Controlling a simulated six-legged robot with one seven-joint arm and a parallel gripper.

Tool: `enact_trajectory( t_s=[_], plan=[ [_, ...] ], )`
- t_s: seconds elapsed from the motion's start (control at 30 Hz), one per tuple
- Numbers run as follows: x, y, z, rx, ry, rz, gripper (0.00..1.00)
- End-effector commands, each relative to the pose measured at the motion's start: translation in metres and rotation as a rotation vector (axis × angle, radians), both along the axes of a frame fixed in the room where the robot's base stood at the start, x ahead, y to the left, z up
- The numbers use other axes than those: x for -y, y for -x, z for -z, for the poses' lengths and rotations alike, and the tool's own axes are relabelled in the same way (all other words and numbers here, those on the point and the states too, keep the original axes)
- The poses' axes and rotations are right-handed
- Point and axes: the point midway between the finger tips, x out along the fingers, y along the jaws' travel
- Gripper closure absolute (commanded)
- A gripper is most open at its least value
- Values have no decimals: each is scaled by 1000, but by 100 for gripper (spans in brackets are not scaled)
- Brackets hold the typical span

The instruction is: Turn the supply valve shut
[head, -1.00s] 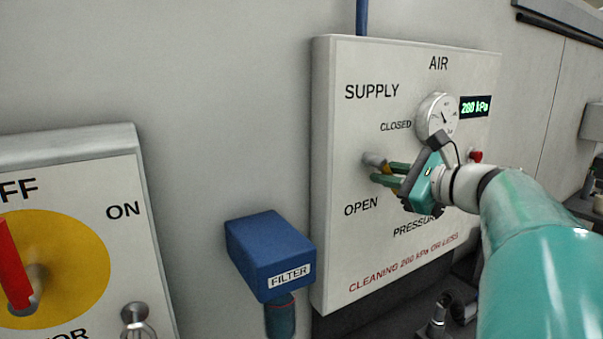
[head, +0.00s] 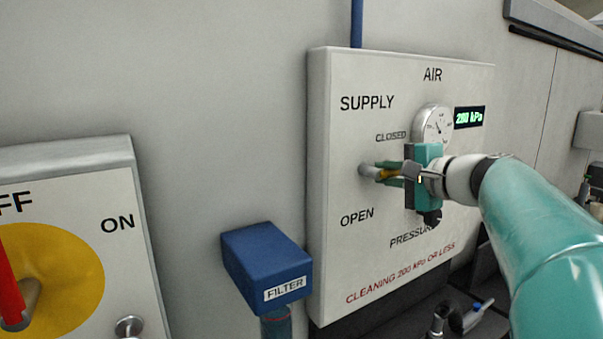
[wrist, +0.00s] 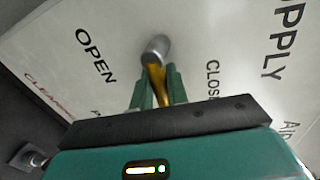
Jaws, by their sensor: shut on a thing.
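The supply valve shows in the head view as a grey hub with a yellow lever (head: 384,174) on the white air panel (head: 345,245), between the labels CLOSED above and OPEN below. In the wrist view the yellow lever (wrist: 157,82) runs from the grey hub (wrist: 155,48) down between the two green fingers. My gripper (head: 390,174) is shut on the lever. The lever points roughly to the right of the hub in the head view. The lever's outer end is hidden by my gripper.
A gauge (head: 432,125) and a green display (head: 469,117) reading about 280 kPa sit just above my gripper. A blue filter box (head: 266,265) stands left of the panel. A yellow and red switch panel (head: 75,200) is at far left.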

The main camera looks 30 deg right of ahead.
Motion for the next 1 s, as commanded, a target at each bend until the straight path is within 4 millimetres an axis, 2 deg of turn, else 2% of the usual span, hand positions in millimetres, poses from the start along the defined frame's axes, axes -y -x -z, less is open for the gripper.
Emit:
enact_trajectory(
  t_s=[0.27, 0.7, 0.73, 0.8, 1.0],
  plan=[
    [1, 0, -2, 1, 78, 2, 100],
    [1, 0, -2, 2, 88, 2, 100],
    [1, 0, -2, 2, 88, 2, 80],
    [1, 0, -3, 2, 87, 2, 66],
    [0, 0, -3, 2, 86, 1, 65]
  ],
)
